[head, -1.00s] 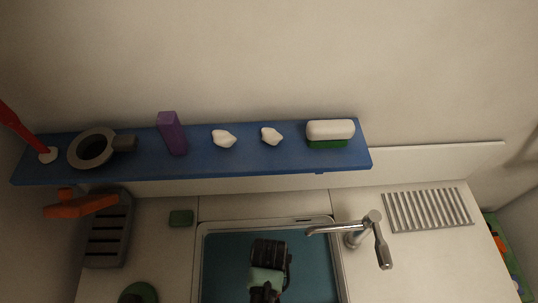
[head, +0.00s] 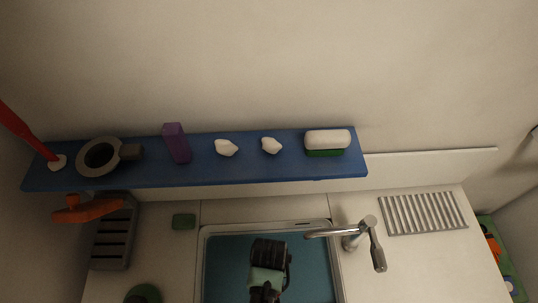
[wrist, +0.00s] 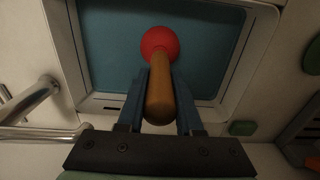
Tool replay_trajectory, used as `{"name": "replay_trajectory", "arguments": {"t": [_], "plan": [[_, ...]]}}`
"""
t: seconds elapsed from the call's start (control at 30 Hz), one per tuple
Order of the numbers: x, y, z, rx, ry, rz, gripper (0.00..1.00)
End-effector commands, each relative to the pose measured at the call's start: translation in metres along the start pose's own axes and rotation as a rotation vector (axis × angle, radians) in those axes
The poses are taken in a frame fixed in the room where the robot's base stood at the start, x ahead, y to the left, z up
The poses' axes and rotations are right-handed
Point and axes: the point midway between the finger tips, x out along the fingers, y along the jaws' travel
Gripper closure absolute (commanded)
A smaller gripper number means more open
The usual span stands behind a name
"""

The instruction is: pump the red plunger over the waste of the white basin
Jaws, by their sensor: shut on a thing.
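The plunger has a wooden handle (wrist: 159,95) and a round red cup (wrist: 160,42). My gripper (wrist: 160,78) is shut on the handle in the wrist view, one blue finger on each side. The cup is over the teal inside of the basin (wrist: 200,98), near its middle. I cannot tell whether the cup touches the bottom. In the head view the basin (head: 203,262) has a pale rim, and my wrist (head: 268,255) is over it, hiding the plunger. The waste is not visible in either view.
A chrome tap (head: 350,238) stands right of the basin, its spout reaching over the rim. A blue shelf (head: 200,179) with several items runs along the wall behind. A green block (head: 184,221) and a grey rack (head: 112,240) are left; a ribbed drainer (head: 424,213) is right.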

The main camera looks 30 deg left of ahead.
Motion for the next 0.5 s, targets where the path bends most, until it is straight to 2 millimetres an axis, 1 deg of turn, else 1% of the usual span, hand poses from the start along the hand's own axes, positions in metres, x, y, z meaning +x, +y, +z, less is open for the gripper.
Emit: {"name": "replay_trajectory", "arguments": {"t": [0.17, 0.27, 0.5], "plan": [[0.007, 0.000, 0.000, 0.000, 0.001, 0.000, 1.00], [0.015, 0.000, 0.000, 0.001, 0.001, 0.000, 1.00], [0.041, 0.000, 0.000, 0.000, 0.001, 0.000, 1.00]]}}
